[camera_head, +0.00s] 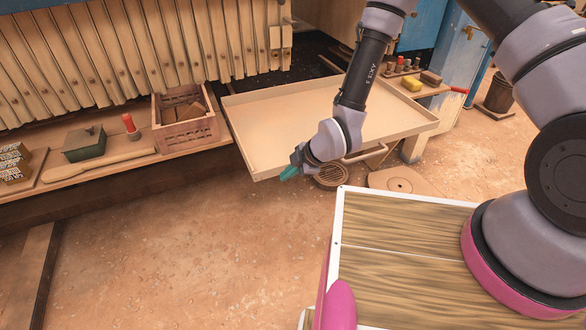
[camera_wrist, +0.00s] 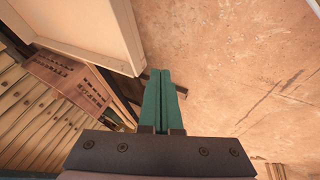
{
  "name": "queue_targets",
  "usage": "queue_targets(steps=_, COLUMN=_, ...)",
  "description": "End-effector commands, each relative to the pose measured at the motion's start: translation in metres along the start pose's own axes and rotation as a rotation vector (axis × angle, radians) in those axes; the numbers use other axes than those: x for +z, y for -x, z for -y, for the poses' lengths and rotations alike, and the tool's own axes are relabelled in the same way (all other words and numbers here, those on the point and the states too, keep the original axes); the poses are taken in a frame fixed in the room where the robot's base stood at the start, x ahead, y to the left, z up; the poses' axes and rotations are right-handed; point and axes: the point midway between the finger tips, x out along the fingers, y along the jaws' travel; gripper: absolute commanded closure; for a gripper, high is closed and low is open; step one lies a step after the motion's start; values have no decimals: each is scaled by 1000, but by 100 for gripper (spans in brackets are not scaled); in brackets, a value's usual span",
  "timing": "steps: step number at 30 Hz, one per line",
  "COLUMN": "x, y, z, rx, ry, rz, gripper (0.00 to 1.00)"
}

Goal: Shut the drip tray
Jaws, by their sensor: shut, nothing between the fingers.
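The drip tray (camera_head: 275,120) is a wide, shallow tan tray standing out from under the row of press plates in the head view. Its front edge faces me, with a handle (camera_head: 366,155) on the right part of that edge. My gripper (camera_head: 289,173) is shut and empty, with green fingers, just in front of the tray's front edge, left of the handle. The wrist view shows the shut green fingers (camera_wrist: 159,98) beside the tray's corner (camera_wrist: 128,62). I cannot tell whether they touch it. My forearm hides part of the tray's middle and front edge.
A wooden crate (camera_head: 184,120) stands on a low shelf left of the tray, with a green box (camera_head: 84,144) and a red-topped item (camera_head: 131,127) beside it.

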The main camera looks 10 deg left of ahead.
Motion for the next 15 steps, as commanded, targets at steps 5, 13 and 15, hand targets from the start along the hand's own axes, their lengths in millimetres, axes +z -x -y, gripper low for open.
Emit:
queue_targets(steps=5, x=1, y=-39, z=0, rx=0, ry=-3, rz=0, gripper=100)
queue_targets(steps=13, x=1, y=-58, z=-30, rx=2, ry=-3, rz=2, gripper=100)
queue_targets(steps=15, x=1, y=-60, z=-33, rx=1, ry=-3, rz=2, gripper=100)
